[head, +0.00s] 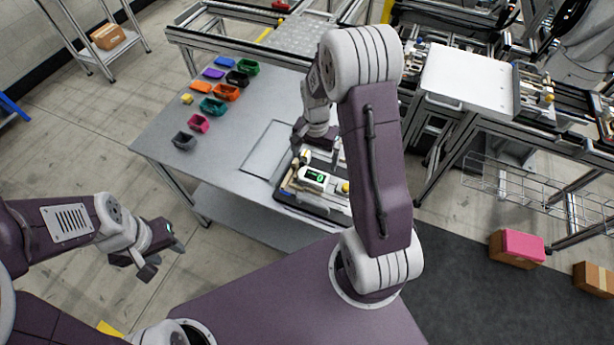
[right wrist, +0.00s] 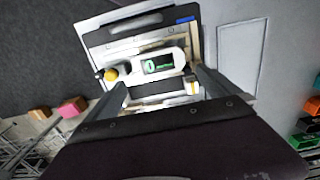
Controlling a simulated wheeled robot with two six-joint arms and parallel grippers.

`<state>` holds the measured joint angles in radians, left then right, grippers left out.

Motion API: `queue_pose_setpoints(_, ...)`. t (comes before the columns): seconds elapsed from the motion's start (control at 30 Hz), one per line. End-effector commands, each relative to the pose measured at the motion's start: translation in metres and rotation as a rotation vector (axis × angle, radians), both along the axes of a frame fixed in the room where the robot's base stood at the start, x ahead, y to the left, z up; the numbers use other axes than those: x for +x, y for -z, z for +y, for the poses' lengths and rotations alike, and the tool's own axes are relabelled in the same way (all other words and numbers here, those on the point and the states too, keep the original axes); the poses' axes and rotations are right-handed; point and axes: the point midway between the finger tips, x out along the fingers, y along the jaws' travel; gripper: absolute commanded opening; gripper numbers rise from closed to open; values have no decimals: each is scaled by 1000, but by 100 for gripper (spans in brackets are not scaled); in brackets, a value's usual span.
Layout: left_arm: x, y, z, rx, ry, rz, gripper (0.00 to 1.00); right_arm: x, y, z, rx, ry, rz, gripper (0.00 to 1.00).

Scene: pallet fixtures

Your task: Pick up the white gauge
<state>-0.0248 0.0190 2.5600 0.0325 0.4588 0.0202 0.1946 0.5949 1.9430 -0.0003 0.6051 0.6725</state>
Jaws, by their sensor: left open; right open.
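The white gauge (head: 314,178) with a green lit display lies on a dark pallet fixture (head: 325,212) at the front right of the grey table. It also shows in the right wrist view (right wrist: 160,64), with a yellow knob at its left end. My right gripper (head: 318,150) is open and empty above the fixture. In the right wrist view its two fingers (right wrist: 156,82) straddle the lower part of the gauge's image; contact cannot be told. My left gripper (head: 163,257) is open and empty, off the table at the lower left. My right arm hides part of the fixture.
A bare outlined area (head: 268,150) lies left of the fixture. A rail frame runs behind the table.

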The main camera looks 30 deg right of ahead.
Motion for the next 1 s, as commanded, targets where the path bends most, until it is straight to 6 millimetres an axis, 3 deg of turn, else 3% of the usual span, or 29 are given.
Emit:
queue_pose_setpoints(0.23, 0, -9, 0, 0, 0, 0, 41, 0, 32, 1, 1, -3, 2, 100)
queue_pose_setpoints(0.47, 0, -13, 0, 0, 0, 0, 41, 0, 44, 2, 1, -4, 2, 100)
queue_pose_setpoints(0.7, 0, -27, 0, 0, 0, 0, 41, 2, 84, 3, 1, -4, 2, 100)
queue_pose_setpoints(0.97, 0, -26, 0, 0, 0, 0, 41, 3, 91, 2, -1, -4, -2, 100)
queue_pose_setpoints(1.0, 0, -26, 0, 0, 0, 0, 41, 3, 91, 2, 0, -4, -1, 94)
